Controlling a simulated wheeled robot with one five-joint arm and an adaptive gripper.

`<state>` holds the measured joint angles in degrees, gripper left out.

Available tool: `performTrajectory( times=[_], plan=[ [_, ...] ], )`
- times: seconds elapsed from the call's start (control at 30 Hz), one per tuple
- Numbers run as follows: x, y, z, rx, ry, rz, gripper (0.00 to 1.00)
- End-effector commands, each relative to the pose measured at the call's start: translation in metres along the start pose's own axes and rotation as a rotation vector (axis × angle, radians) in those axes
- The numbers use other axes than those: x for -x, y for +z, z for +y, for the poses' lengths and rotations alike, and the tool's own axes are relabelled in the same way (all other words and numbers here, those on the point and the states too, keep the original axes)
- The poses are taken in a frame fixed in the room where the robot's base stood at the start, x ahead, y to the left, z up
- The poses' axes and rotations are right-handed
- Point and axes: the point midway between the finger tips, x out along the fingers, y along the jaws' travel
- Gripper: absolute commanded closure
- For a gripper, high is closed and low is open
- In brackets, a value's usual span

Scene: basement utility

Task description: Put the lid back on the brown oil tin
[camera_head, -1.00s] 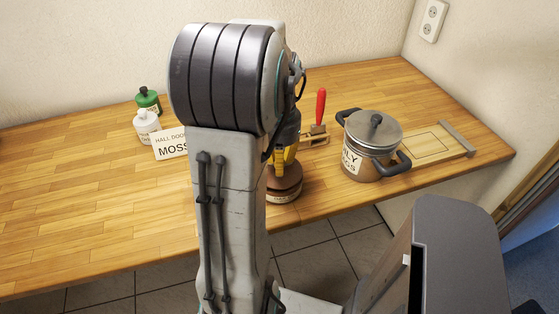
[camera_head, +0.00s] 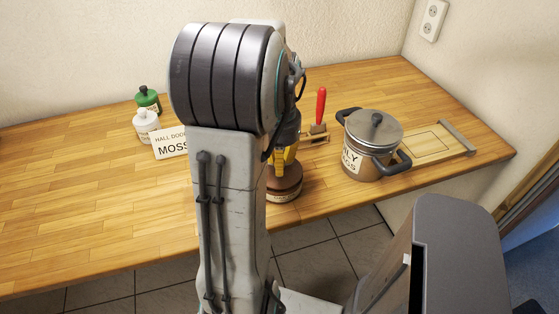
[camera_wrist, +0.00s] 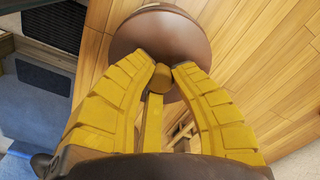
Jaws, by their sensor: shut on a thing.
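My gripper (camera_wrist: 165,72) has its yellow fingers closed around the small brown knob (camera_wrist: 161,79) of the round brown lid (camera_wrist: 160,32) in the wrist view. In the head view, my arm hides part of the gripper (camera_head: 284,160). The lid (camera_head: 287,181) is below it, over the brown oil tin (camera_head: 282,198), whose pale label band shows near the worktop's front edge. The lid looks roughly level and in line with the tin. I cannot tell whether it is seated or slightly above the rim. In the wrist view the lid hides the tin.
A lidded steel pot (camera_head: 368,160) with dark handles stands close to the right. A white sign (camera_head: 170,143), white bottle (camera_head: 146,127) and green bottle (camera_head: 148,99) are at left. The left front worktop (camera_head: 100,220) is clear.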

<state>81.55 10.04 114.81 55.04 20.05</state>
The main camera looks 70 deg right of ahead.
Motion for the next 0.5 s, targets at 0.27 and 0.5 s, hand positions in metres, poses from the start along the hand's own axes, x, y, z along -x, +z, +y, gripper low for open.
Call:
performTrajectory(
  times=[0.27, 0.5],
  plan=[
    [-0.0004, -0.0001, 0.0000, 0.000, 0.000, 0.000, 1.00],
    [-0.0004, -0.0001, 0.0000, 0.000, 0.000, 0.000, 0.71]
  ],
)
